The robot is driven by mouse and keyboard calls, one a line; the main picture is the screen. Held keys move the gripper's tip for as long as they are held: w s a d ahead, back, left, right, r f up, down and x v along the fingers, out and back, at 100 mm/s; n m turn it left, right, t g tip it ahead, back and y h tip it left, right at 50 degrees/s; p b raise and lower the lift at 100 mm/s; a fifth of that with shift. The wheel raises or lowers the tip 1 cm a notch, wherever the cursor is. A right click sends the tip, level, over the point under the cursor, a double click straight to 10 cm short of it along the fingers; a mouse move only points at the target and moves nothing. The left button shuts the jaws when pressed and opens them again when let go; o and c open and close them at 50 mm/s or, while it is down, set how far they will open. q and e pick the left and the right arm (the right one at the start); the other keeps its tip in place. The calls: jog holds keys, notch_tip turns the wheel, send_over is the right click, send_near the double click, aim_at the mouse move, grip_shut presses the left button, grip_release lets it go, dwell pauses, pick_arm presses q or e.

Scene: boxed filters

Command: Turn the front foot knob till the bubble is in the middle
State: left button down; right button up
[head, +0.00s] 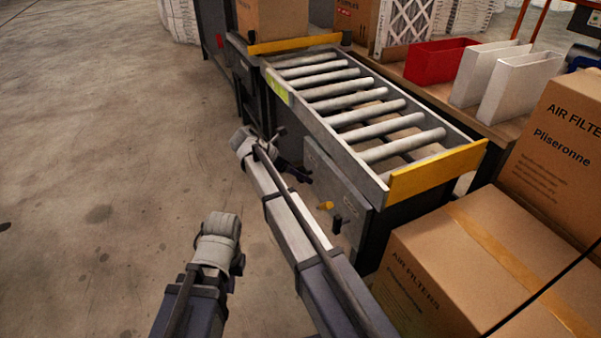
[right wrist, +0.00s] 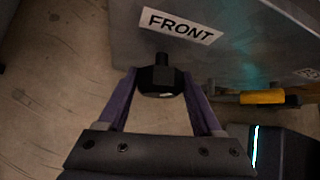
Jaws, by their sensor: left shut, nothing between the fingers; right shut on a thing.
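In the right wrist view, the dark front foot knob (right wrist: 160,80) sits below a white "FRONT" label (right wrist: 180,26) on the grey cabinet side. My right gripper (right wrist: 161,88) is shut on this knob, one purple finger on each side. In the head view my right gripper (head: 294,170) is by the side of the roller conveyor stand (head: 325,170); the knob cannot be made out there. My left gripper (head: 238,263) is low at the left, apart from the stand, its fingers hardly showing. No bubble can be made out in either view.
A yellow-orange piece (right wrist: 262,97) on a dark bracket is right of the knob; it also shows in the head view (head: 325,206). Cardboard boxes (head: 470,260) stand close at the conveyor's near end. Open concrete floor (head: 100,150) lies to the left.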

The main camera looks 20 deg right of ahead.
jog(key=shift+s+m+t, duration=0.2)
jog(key=shift+m+t, duration=0.2)
jog(key=shift+t, duration=0.4)
jog(key=shift+m+t+y, duration=0.4)
jog(key=shift+m+t, duration=0.1)
jog(key=shift+t, duration=0.3)
jog(key=shift+w, duration=0.15)
jog(key=o, duration=1.4)
jog(key=p+v, duration=0.5)
jog(key=v, duration=0.3)
jog(key=shift+p, duration=0.3)
